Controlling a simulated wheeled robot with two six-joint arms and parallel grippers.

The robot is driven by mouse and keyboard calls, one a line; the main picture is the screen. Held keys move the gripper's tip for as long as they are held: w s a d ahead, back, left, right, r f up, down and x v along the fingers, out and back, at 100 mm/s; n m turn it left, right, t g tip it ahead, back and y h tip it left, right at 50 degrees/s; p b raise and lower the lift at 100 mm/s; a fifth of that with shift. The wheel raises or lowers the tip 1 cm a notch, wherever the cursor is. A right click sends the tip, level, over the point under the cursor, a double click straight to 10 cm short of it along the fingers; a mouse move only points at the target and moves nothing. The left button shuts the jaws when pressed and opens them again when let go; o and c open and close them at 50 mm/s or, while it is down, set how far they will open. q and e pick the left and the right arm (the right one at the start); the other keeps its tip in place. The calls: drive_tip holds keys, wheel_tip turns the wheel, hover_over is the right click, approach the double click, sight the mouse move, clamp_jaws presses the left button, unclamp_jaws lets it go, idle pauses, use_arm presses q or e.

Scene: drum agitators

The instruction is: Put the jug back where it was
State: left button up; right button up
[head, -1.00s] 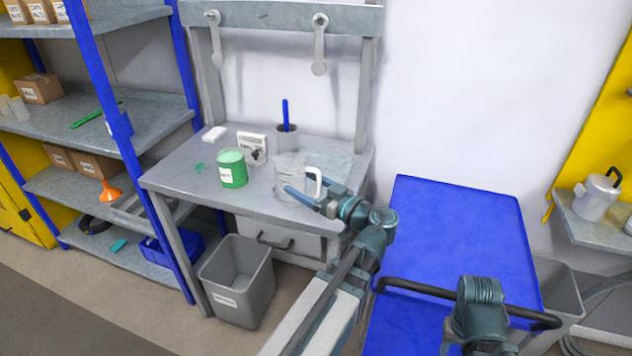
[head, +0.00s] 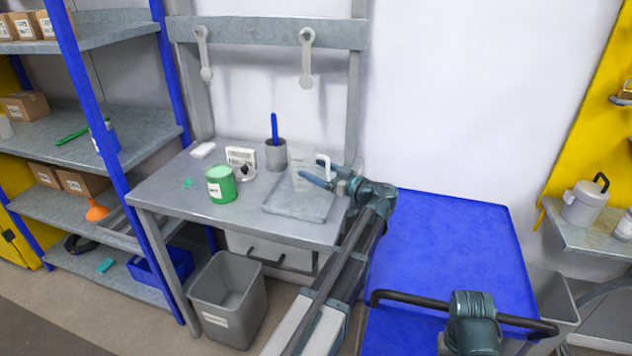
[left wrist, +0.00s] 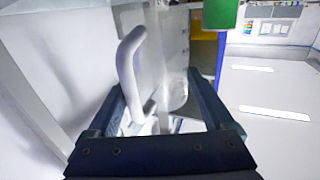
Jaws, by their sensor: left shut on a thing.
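The jug (head: 305,173) is clear with a white handle. It shows in the head view over the back right part of a shallow grey tray (head: 291,209) on the workbench. I cannot tell whether its base touches the tray. My left gripper (head: 325,181) comes in from the right side of the bench and is shut on the jug. In the left wrist view the jug's white handle (left wrist: 130,68) stands between the fingers (left wrist: 157,100), and the see-through body lies beyond it. My right gripper is out of view.
A grey bin (head: 228,300) is below the bench. A blue cart top (head: 450,250) is at right, bare.

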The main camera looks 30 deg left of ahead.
use_arm(q)
drive_tip(key=shift+f+b, duration=1.7)
drive_tip(key=shift+f, duration=0.1)
drive_tip(key=shift+f, duration=0.15)
drive_tip(key=o, duration=1.3)
drive_tip(key=shift+r, duration=0.2)
drive_tip(key=shift+s+d, duration=0.1)
drive_tip(key=shift+d, duration=0.25)
drive_tip(key=d, duration=0.3)
drive_tip(key=s+d, duration=0.1)
drive_tip(key=d, duration=0.7)
drive_tip(key=shift+s+d, duration=0.1)
drive_tip(key=shift+s, duration=0.2)
